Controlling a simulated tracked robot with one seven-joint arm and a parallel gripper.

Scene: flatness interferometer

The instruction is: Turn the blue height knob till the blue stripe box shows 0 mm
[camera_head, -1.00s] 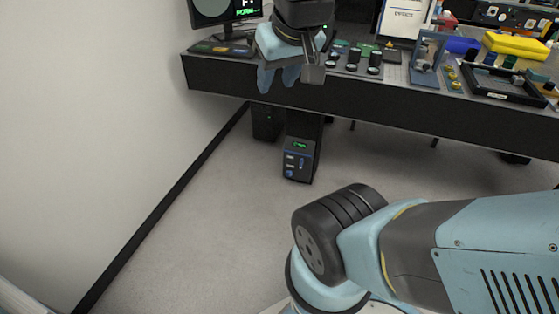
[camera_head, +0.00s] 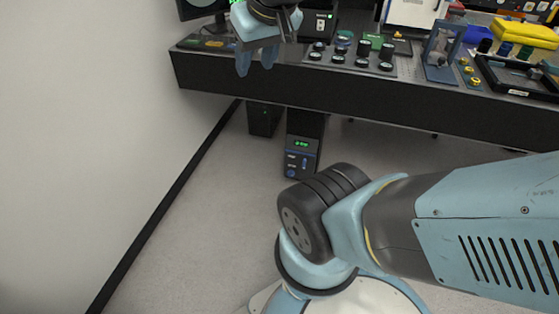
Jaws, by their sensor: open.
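My gripper (camera_head: 255,63) is open and empty, its light-blue fingers pointing down in front of the bench's left front edge. A dark box (camera_head: 301,158) with a small green display (camera_head: 301,144) stands low under the bench. It carries small blue parts, one a round blue spot (camera_head: 290,173) near its lower left; the display reading is too small to make out. On the bench, a panel of dark knobs (camera_head: 364,48) lies right of my gripper. One knob with a bluish cap (camera_head: 343,37) is at its back. I cannot tell for sure which is the height knob or the blue stripe box.
The bench (camera_head: 330,110) has a dark front edge. A monitor (camera_head: 200,8) and a low panel (camera_head: 205,42) are at its left. A blue stand (camera_head: 440,55), a black tray (camera_head: 515,75) and a yellow case (camera_head: 524,32) are to the right.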

